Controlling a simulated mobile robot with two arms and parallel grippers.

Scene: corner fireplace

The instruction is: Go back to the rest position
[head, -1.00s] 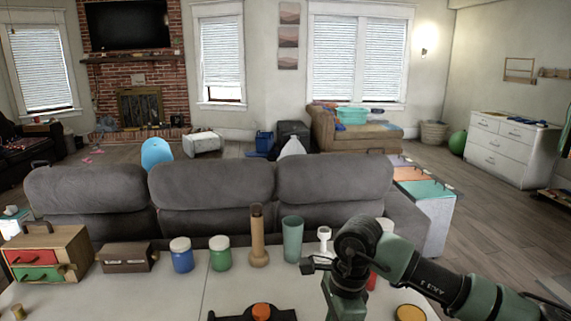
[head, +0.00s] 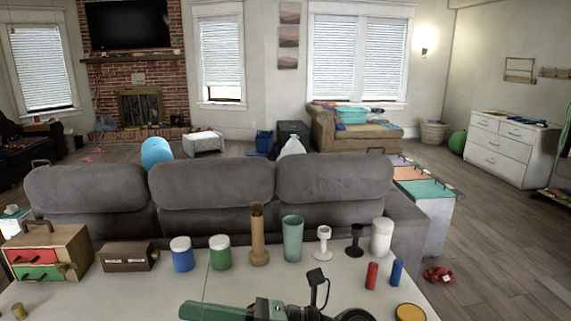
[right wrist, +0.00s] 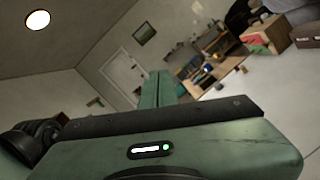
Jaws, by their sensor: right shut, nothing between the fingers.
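My right gripper (head: 192,309) lies low at the bottom edge of the head view, pointing left over the near part of the white table (head: 225,284). It is shut and empty. In the right wrist view its green fingers (right wrist: 156,76) show close together beyond the green gripper body. Much of my right arm is cut off by the bottom edge of the head view. My left gripper is in neither view.
Along the table stand a drawer box (head: 46,253), brown case (head: 127,257), blue jar (head: 181,255), green jar (head: 220,253), wooden bottle (head: 258,236), teal cup (head: 292,238) and white canister (head: 382,237). A grey sofa (head: 212,185) stands behind.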

